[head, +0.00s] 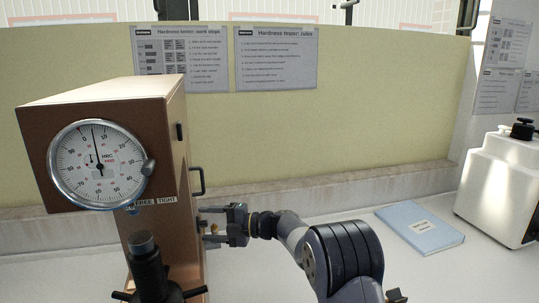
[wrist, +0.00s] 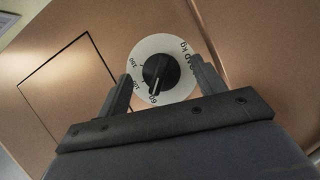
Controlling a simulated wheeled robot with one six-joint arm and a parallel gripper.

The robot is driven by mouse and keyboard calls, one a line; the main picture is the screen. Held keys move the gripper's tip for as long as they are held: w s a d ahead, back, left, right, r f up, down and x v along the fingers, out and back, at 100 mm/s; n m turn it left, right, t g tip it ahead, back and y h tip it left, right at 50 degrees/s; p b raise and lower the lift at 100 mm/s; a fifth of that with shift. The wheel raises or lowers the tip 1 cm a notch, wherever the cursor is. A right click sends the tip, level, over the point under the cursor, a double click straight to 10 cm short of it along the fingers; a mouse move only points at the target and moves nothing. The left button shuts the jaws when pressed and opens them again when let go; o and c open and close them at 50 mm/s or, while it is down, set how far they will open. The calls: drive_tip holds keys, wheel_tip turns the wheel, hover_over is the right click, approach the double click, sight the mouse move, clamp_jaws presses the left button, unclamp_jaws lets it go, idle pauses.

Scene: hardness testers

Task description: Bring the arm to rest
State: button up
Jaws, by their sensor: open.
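My gripper (head: 222,226) is at the right side of the brown hardness tester (head: 160,150) in the head view, with my arm reaching in from the lower right. In the wrist view my gripper (wrist: 160,95) is open, one finger to each side of a black load knob (wrist: 161,73) on a white dial plate (wrist: 160,50). The fingers look apart from the knob; the exact depth between them and the knob is hard to tell.
The tester has a round gauge (head: 97,164) and a side handle (head: 197,181). A yellow panel (head: 350,120) closes the back. White bench top is free between the tester and the book.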

drive_tip(key=m+p, duration=0.1)
drive_tip(key=p, duration=0.2)
drive_tip(key=m+g+h+p, duration=0.1)
drive_tip(key=m+p, duration=0.1)
drive_tip(key=p, duration=0.2)
drive_tip(key=m+p, duration=0.1)
drive_tip(key=p, duration=0.3)
drive_tip(key=shift+r+m+g+h, duration=0.3)
drive_tip(key=shift+r+h, duration=0.05)
drive_tip(key=shift+h, duration=0.05)
drive_tip(key=shift+w+f+m+p, duration=0.15)
drive_tip(key=shift+m+p, duration=0.25)
drive_tip(key=shift+p, duration=0.5)
